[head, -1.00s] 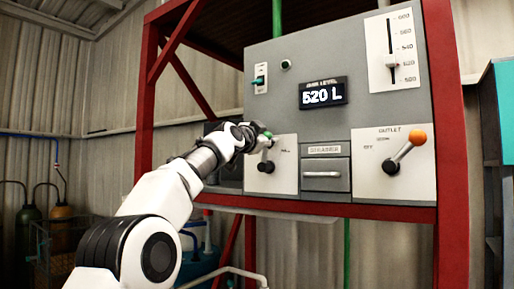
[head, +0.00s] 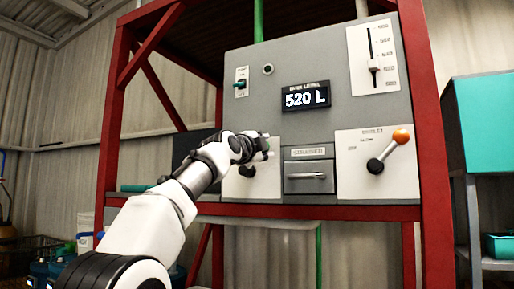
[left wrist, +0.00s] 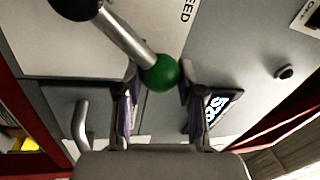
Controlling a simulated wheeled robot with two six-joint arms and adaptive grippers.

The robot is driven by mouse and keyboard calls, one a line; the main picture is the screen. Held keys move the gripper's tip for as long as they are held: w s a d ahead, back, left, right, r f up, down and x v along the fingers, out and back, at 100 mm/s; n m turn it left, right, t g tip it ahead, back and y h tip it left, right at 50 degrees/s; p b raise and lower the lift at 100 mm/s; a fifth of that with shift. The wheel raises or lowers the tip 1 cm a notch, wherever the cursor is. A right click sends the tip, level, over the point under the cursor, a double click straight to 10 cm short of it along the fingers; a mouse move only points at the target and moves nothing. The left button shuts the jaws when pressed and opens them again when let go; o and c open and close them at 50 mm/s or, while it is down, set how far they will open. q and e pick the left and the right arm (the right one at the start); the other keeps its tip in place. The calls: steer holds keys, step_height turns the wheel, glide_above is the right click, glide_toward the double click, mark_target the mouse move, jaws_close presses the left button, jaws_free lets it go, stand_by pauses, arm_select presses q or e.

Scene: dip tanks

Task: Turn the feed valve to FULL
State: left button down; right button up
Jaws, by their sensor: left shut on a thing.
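The feed valve is a lever with a black hub (head: 247,171) on a white plate at the lower left of the grey panel. In the left wrist view its metal rod runs from the black hub (left wrist: 76,8) to a green ball knob (left wrist: 160,73), beside the partly cut-off letters "EED". My left gripper (head: 266,149) is shut on the green knob, with one finger on each side of it in the left wrist view (left wrist: 159,88). In the head view the gripper hides most of the lever and its scale marks. My right gripper is not in view.
The grey panel (head: 240,118) sits in a red frame (head: 434,190). To the right are a strainer drawer (head: 309,182) and an outlet lever with an orange knob (head: 401,136). A display (head: 305,96) reads 520 L. A slider (head: 374,66) is at top right.

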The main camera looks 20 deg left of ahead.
arm_select(q)
steer(key=shift+w+f, duration=0.1)
steer(key=shift+f, duration=0.1)
steer(key=c, duration=0.7)
jaws_free()
steer(key=shift+w, duration=0.1)
steer(key=shift+w+f, duration=0.15)
steer(key=shift+w, duration=0.2)
steer(key=shift+s+r, duration=0.2)
steer(key=shift+s, duration=0.45)
steer(key=shift+f+v, duration=0.15)
steer(key=shift+v, duration=1.45)
steer(key=shift+f+v, duration=0.1)
steer(key=shift+v, duration=1.5)
